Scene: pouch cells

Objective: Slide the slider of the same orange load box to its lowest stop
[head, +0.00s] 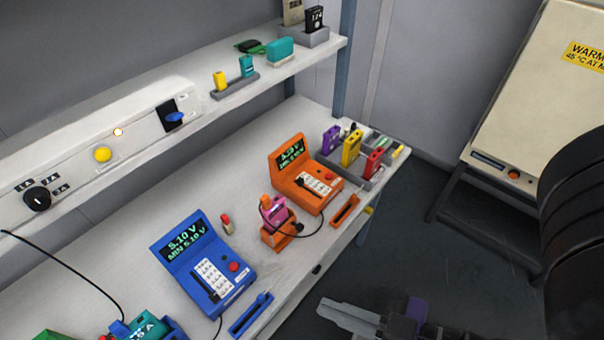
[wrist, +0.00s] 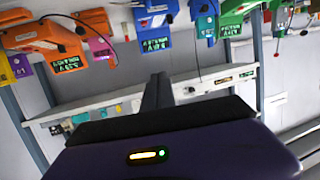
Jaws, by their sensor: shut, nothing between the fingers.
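The orange load box (head: 303,176) stands on the bench right of centre in the head view, its dark display lit with green text too small to read. Its sloped face has a pale keypad, a dark slider slot (head: 309,184) and a red button (head: 329,175). I cannot tell where the slider sits in the slot. The box also shows upside down at upper left in the wrist view (wrist: 42,36). My gripper (head: 322,309) is shut and empty, in front of the bench edge and well apart from the box. Dark fingers show in the wrist view (wrist: 158,92).
A pink cell (head: 277,209) stands in an orange dock (head: 272,238) with a black cable. A blue load box (head: 205,265) reads 5.10 V. An orange slotted bar (head: 345,208) lies near the bench edge. A grey rack with coloured cells stands behind right. Floor beside the bench is clear.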

